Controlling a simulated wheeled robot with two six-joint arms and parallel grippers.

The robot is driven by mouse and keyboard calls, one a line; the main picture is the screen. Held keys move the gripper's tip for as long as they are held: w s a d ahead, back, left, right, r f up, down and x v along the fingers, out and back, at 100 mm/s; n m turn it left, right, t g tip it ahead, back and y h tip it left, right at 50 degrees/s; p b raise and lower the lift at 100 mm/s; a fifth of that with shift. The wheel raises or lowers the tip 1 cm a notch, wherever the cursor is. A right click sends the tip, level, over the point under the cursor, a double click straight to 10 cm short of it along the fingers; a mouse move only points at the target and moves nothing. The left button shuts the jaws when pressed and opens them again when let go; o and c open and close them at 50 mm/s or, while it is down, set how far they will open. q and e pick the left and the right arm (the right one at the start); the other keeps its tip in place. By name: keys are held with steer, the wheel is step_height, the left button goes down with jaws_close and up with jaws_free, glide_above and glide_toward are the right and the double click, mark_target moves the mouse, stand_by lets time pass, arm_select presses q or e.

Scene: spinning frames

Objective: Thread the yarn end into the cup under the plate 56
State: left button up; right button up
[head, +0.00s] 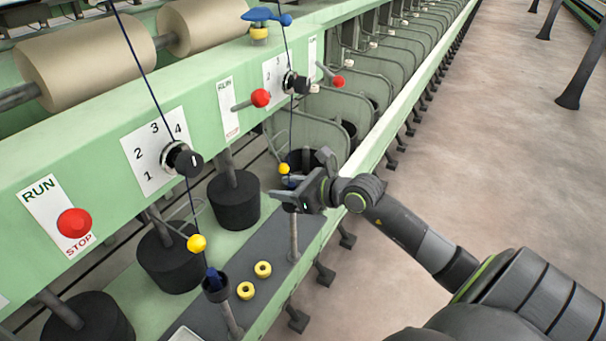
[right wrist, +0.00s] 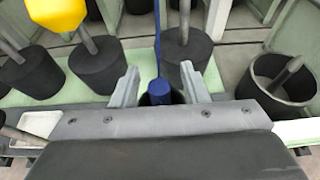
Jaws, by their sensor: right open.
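My right gripper (head: 297,180) is beside the second spindle position in the head view. In the right wrist view its two fingers (right wrist: 159,87) are apart, with the blue yarn end (right wrist: 161,92) between them, not visibly pinched. The dark blue yarn (right wrist: 157,40) runs up from it. A dark cup (right wrist: 146,99) shows just behind and below the yarn end; I cannot tell whether the end is inside. In the head view a nearer cup (head: 216,293) holds another blue yarn end (head: 213,277). No plate reading 56 is legible. My left gripper is not in view.
Yellow guides (head: 197,243) and black round weights (head: 233,200) stand along the green frame. Red stop knobs (head: 74,222) and black dials (head: 182,160) jut from the panel. Two yellow rings (head: 263,268) lie on the grey shelf.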

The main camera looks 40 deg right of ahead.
steer(key=p+v, duration=0.8)
steer(key=v, duration=0.9)
stand_by(0.4)
